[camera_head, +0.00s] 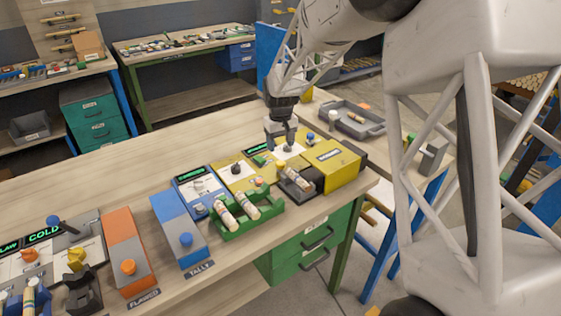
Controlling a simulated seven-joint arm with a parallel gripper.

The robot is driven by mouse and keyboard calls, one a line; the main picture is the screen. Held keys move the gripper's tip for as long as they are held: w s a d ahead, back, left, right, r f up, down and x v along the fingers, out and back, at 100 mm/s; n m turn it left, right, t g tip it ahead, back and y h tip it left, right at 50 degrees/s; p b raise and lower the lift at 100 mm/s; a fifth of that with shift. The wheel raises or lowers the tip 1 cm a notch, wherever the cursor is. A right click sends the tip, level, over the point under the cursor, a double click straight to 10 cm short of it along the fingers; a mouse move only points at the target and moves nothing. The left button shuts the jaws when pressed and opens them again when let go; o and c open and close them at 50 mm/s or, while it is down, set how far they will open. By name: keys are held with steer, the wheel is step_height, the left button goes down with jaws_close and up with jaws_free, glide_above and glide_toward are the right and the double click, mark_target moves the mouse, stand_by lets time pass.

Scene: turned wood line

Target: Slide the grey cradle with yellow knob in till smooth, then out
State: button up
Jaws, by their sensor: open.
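My gripper (288,147) points down over the white panel of the yellow machine (338,164) and is open. Its fingers are close to a small dark part on the panel; I cannot tell whether they touch it. A dark grey cradle (309,187) sits at the front of the yellow machine, with a pale turned wood piece (296,179) lying in it. Another dark cradle (82,294) stands at the lower left, near a yellow knob-like part (76,258).
A green tray (254,224) with turned pieces stands left of the grey cradle. Blue (178,228) and orange (125,251) boxes stand further left. A grey tray (352,118) lies behind the yellow machine. The bench top (130,175) behind the machines is clear.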

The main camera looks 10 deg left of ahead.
mark_target(280, 162)
steer(key=shift+f, duration=3.8)
